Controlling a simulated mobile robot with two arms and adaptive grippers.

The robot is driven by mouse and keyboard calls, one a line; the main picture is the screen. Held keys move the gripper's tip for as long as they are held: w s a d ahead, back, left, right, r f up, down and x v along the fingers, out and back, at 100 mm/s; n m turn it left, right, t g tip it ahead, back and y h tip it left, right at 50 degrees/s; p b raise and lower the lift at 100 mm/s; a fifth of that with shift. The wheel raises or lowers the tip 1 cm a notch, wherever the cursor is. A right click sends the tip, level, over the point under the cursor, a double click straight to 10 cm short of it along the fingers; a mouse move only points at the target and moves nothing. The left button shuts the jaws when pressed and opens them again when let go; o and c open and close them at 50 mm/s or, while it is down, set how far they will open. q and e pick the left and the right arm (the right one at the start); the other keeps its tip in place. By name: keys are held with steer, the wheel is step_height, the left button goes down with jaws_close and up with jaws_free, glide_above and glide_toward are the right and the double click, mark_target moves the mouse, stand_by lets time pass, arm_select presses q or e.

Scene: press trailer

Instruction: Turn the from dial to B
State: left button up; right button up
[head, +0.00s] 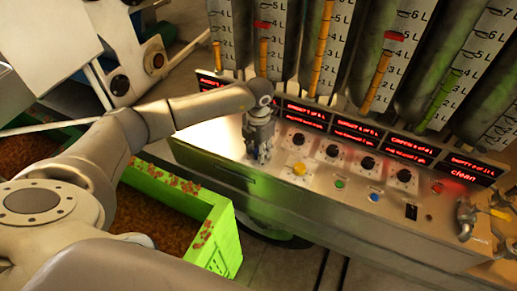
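The control panel (222,139) is a sloped metal console with a row of black dials on pale plates. I see dials at the left (298,142), in the middle (332,151), and further right (367,163) and (404,175) along the row. Their labels are too small to read, so I cannot tell which is the from dial or where it points. My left gripper (260,155) points down at the panel's left part, left of the visible dials. Its fingers hide the surface under it, perhaps another dial. Its opening and any contact are unclear. My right gripper is not in view.
Yellow (299,168), green (339,184), blue (376,197) and red (437,187) buttons sit on the panel. Red-lit displays (305,117) and tall gauge tubes (322,45) stand behind. A green bin (226,240) is below left. A metal fitting (466,217) is at the right end.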

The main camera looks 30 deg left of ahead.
arm_select(q)
steer(key=o, duration=0.3)
steer(key=shift+o, duration=0.2)
steer(key=shift+r, duration=0.15)
step_height(320, 180, up, 12)
steer(key=shift+f, duration=0.2)
stand_by(0.5)
